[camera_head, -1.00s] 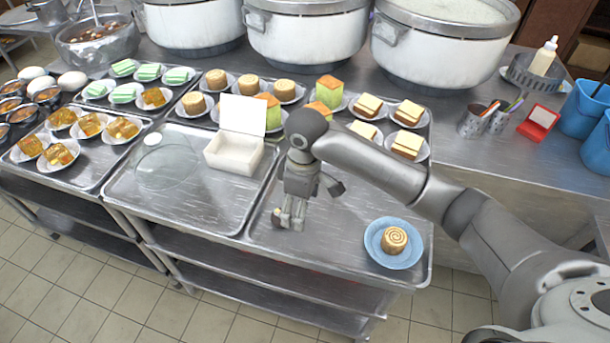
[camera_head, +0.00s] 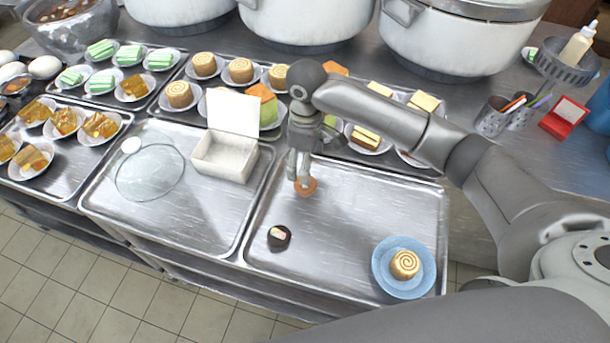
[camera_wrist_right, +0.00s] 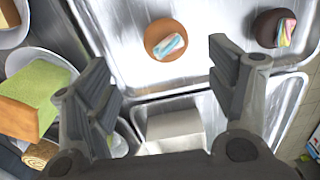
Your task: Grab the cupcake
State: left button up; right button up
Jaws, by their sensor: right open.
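Two small round cakes lie on the front right metal tray. An orange-brown one (camera_head: 307,186), with a pastel striped topping in the wrist view (camera_wrist_right: 166,40), is partly covered by my right gripper in the head view. A dark brown one (camera_head: 279,237) with a similar topping also shows in the wrist view (camera_wrist_right: 275,30). I cannot tell which is called the cupcake. My right gripper (camera_head: 300,172) is open over the orange-brown cake. In the wrist view its spread fingers (camera_wrist_right: 160,66) stand either side of that cake's line, apart from it. My left gripper is not seen.
A blue plate (camera_head: 380,273) with a swirl roll (camera_head: 405,264) sits at the tray's right. An open white box (camera_head: 224,160) and a glass lid (camera_head: 150,172) are on the tray to the left. Plated cakes and large pots (camera_head: 455,40) stand behind.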

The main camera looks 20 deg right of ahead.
jog(key=shift+s+a+f, duration=0.1)
jog(key=shift+s+f, duration=0.2)
jog(key=shift+f, duration=0.35)
jog(key=shift+s+a+f, duration=0.1)
jog(key=shift+s+f, duration=0.15)
jog(key=shift+f, duration=0.35)
jog(key=shift+w+f, duration=0.1)
jog(key=shift+f, duration=0.25)
notch_tip(320, 180, down, 4)
jog(key=shift+r+p, duration=0.1)
jog(key=shift+p, duration=0.6)
jog(key=shift+f, duration=0.5)
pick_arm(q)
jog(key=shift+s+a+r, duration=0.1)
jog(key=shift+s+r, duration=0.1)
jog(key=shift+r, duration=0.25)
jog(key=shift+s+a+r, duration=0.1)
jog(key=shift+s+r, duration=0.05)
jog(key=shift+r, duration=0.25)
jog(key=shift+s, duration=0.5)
pick_arm(e)
jog(key=c, duration=1.1)
